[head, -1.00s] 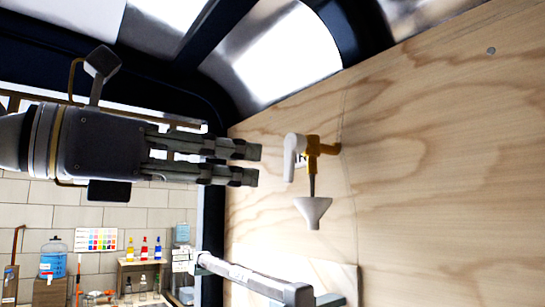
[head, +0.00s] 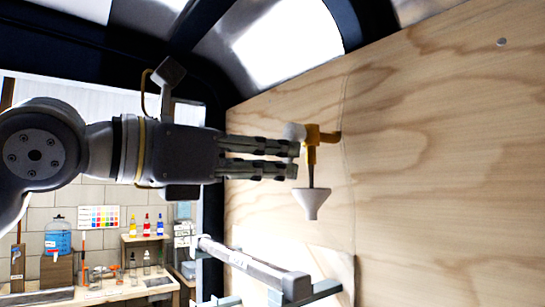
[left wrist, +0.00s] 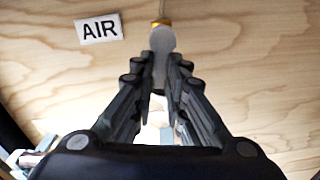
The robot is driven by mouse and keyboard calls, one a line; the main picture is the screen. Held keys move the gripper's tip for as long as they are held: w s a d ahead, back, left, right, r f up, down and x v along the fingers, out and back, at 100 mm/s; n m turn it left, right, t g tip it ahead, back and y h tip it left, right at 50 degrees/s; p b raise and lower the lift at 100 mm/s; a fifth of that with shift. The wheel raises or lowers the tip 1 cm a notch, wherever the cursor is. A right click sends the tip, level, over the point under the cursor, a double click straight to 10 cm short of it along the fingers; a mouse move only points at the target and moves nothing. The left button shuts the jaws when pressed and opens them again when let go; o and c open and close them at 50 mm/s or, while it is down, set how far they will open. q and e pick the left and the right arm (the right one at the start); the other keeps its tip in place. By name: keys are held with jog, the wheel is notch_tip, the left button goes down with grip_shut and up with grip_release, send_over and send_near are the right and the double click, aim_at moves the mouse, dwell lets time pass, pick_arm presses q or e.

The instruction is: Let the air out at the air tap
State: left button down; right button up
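The air tap (head: 320,137) has a yellow body on the plywood wall, with a white lever (head: 293,131) on its near side. A white funnel (head: 312,203) hangs below the tap. My right gripper is not in view.
The plywood wall (head: 440,150) fills the right side. A grey bar (head: 250,270) on brackets runs below the arm. A bench with bottles (head: 147,225) and a blue water container (head: 58,238) stands behind at the left.

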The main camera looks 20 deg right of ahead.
pick_arm(q)
jog(key=shift+w+m, duration=0.1)
jog(key=shift+m, duration=0.3)
jog(key=shift+w+a+r+m+p, duration=0.15)
jog(key=shift+w+r+m+p, duration=0.35)
jog(key=shift+m, duration=2.05)
jog(key=shift+w+a+r+m+p, duration=0.3)
jog(key=shift+r+m, duration=0.35)
jog(key=shift+m, duration=1.85)
jog(key=shift+w+a+r+m+p, duration=0.15)
jog(key=shift+w+r+m, duration=0.4)
jog(key=shift+m, duration=2)
jog(key=shift+s+d, duration=0.1)
jog(key=c, duration=1.6)
grip_release()
jog(key=v, duration=1.2)
